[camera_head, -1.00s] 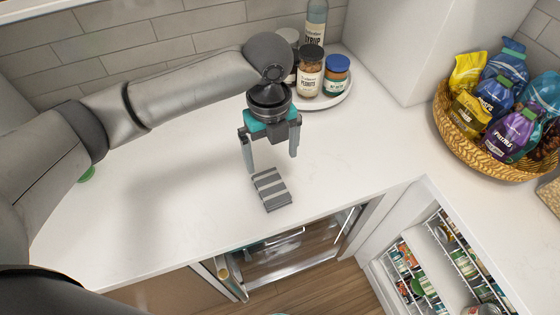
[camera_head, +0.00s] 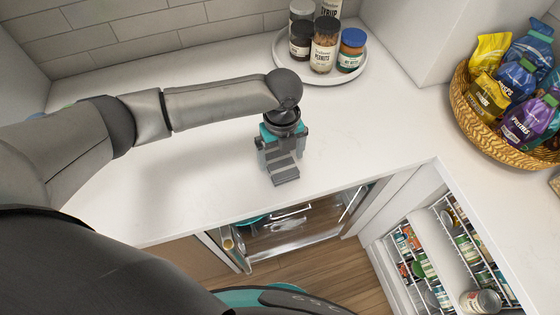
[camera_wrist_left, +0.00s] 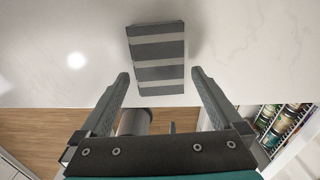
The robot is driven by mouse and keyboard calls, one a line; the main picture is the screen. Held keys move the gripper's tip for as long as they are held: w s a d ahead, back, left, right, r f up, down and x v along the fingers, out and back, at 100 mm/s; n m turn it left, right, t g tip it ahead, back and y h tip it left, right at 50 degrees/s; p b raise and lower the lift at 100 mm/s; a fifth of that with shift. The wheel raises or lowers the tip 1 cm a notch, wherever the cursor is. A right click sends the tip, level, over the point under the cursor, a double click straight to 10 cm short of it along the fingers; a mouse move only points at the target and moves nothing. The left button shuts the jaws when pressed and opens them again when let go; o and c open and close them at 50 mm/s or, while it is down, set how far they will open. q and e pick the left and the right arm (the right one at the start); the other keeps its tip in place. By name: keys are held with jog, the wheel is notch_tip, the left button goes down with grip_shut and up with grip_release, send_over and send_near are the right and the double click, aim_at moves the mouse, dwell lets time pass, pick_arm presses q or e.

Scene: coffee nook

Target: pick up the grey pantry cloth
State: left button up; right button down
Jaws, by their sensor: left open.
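The grey pantry cloth (camera_head: 284,171) lies folded on the white counter, with dark and light stripes, near the counter's front edge. My left gripper (camera_head: 279,165) is over it in the head view and hides part of it. In the left wrist view the cloth (camera_wrist_left: 157,58) lies flat, beyond and between the fingertips. The left gripper (camera_wrist_left: 160,78) is open and empty there, with one finger to each side of the cloth's line. I cannot tell its exact height above the cloth. My right gripper is not in view.
A round white tray (camera_head: 366,62) with jars and a bottle stands at the back. A wicker basket (camera_head: 480,125) of packaged snacks is at the right. Below the counter edge are an open drawer (camera_head: 300,228) and racks of cans (camera_head: 430,265). The counter's left side is clear.

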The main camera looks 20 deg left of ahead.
aim_at(280, 163)
pick_arm(q)
jog(key=shift+f, duration=1.4)
jog(key=shift+c, duration=0.4)
jog(key=c, duration=1)
